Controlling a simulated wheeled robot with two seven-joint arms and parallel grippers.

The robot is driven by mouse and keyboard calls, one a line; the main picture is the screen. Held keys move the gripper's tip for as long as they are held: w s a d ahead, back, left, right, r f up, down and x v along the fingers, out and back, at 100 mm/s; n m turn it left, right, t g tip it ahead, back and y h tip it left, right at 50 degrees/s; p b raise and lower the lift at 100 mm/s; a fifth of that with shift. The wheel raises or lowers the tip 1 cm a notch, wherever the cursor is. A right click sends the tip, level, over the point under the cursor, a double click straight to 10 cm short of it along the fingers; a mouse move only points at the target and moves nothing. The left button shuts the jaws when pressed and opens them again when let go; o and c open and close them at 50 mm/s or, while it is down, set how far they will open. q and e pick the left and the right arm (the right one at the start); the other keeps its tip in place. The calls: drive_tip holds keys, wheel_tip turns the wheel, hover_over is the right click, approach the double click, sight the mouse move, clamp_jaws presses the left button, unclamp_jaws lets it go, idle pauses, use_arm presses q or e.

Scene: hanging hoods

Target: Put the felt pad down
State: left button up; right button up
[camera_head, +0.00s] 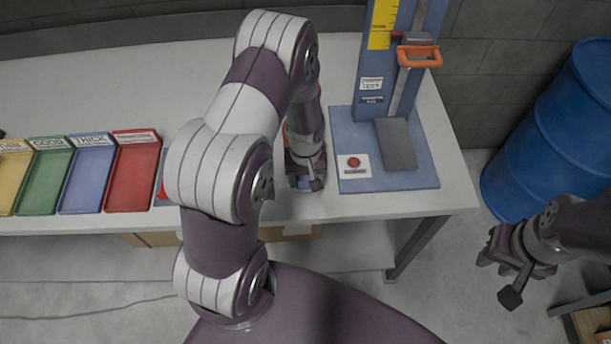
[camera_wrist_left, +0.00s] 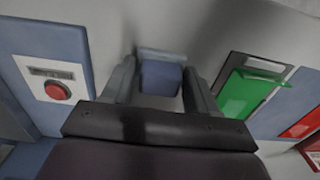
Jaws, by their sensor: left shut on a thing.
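My left gripper (camera_head: 306,184) points down over the table, just left of the blue press-like stand. In the left wrist view its two fingers (camera_wrist_left: 160,88) are closed on a small dark blue block-like piece (camera_wrist_left: 160,77), which I take to be the felt pad. In the head view the arm mostly hides this piece. I cannot tell whether it touches the table. My right gripper (camera_head: 498,275) is empty, with its fingers apart, beyond the table's right end.
The blue stand (camera_head: 415,176) has a red button (camera_head: 353,162) and an orange handle (camera_head: 419,57). Yellow, green (camera_head: 45,183), blue and red (camera_head: 132,178) trays line the table's left. A green panel (camera_wrist_left: 245,94) is right of the left gripper. A blue barrel (camera_head: 560,130) stands right.

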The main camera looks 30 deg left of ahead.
sight(305, 178)
use_arm(q)
drive_tip(key=shift+s+f, duration=0.1)
drive_tip(key=shift+f, duration=0.05)
drive_tip(key=o, duration=1)
wheel_tip(305, 178, up, 12)
drive_tip(key=b, duration=0.1)
drive_tip(key=s+d+r+m, duration=0.1)
drive_tip(key=s+m, duration=0.1)
drive_tip(key=s, duration=0.1)
drive_tip(key=s+d+r+m+t, duration=0.1)
drive_tip(key=s+d+r+m, duration=0.1)
drive_tip(key=s, duration=0.1)
drive_tip(key=s+d+r+m, duration=0.2)
drive_tip(key=shift+s+d+m, duration=0.15)
drive_tip(key=shift+s+m, duration=0.15)
drive_tip(key=shift+s, duration=0.1)
